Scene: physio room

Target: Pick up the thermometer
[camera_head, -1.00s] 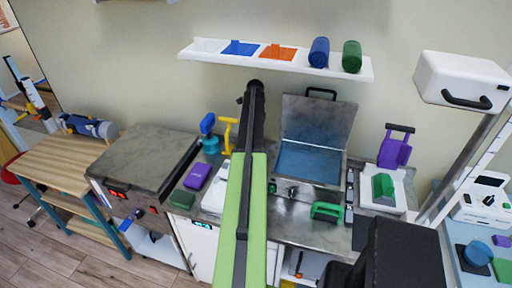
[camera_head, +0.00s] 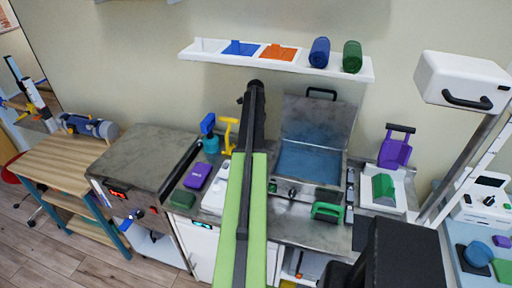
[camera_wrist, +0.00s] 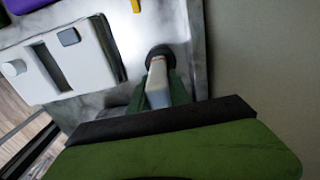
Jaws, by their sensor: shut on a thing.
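In the wrist view a slim white piece with a reddish band, which looks like the thermometer (camera_wrist: 157,86), stands between the fingers of my gripper (camera_wrist: 160,88). The gripper is shut on it. Its far end meets a dark round ring (camera_wrist: 160,53) on the grey worktop; I cannot tell whether it sits in the ring or is clear of it. Its near end is hidden behind the gripper's dark and green body. In the head view my green arm hides the gripper and the thermometer.
A white device with a slot (camera_wrist: 72,60) lies left of the gripper in the wrist view. In the head view a purple box (camera_head: 197,176), yellow clamp (camera_head: 229,135) and open metal case (camera_head: 312,140) flank my arm. A white shelf (camera_head: 210,50) hangs above.

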